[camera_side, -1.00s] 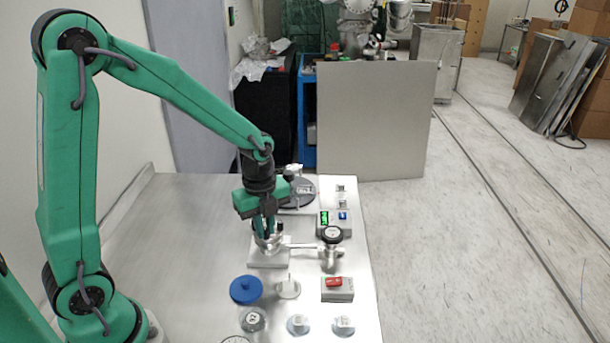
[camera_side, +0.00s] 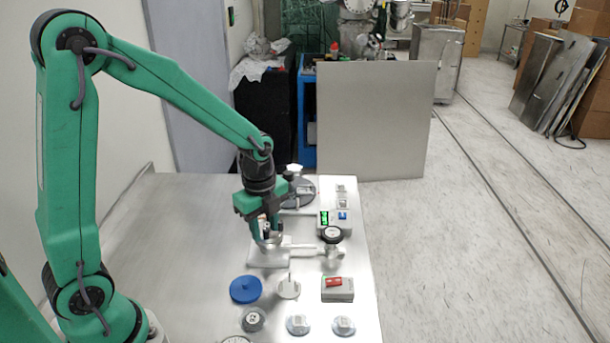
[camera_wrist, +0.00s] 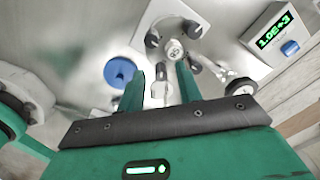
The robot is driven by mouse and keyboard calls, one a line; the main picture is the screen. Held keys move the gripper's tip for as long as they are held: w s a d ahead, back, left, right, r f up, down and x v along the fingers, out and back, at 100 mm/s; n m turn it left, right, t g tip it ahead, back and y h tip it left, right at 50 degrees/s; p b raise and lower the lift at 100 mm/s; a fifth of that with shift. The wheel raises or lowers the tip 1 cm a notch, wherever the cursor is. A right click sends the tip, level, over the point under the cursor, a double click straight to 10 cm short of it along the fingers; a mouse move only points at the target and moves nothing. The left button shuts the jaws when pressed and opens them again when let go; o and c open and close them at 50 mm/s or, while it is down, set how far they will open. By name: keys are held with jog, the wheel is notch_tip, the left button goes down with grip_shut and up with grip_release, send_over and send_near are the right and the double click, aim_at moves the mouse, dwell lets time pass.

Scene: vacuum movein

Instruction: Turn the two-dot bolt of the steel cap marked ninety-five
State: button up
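My gripper (camera_side: 265,238) points down over a steel fitting on a pale block (camera_side: 268,257). In the wrist view its two green fingers (camera_wrist: 161,68) stand apart, with nothing clearly gripped between them. The round steel cap (camera_wrist: 173,50) with a dark mark shows just beyond the fingertips, nearer the right finger. I cannot read its mark. Several bolts or knobs surround it, including one at upper left (camera_wrist: 152,40), one at upper right (camera_wrist: 192,28) and one at lower right (camera_wrist: 193,68). Their dots are too small to tell. The fingers partly hide the fitting in the side view.
A gauge (camera_side: 332,235) and pipe stand right of the block. A controller with a green display (camera_side: 324,218) is behind. A blue disc (camera_side: 246,289), a box with a red switch (camera_side: 337,283) and several round caps lie in front. The table's left is clear.

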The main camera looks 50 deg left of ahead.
aim_at(265, 229)
jog(key=shift+s+r, duration=0.1)
jog(key=shift+r, duration=3.8)
jog(key=shift+m, duration=0.3)
jog(key=m, duration=1.1)
jog(key=shift+w+m, duration=0.2)
jog(key=shift+m, duration=0.1)
jog(key=shift+f, duration=3.85)
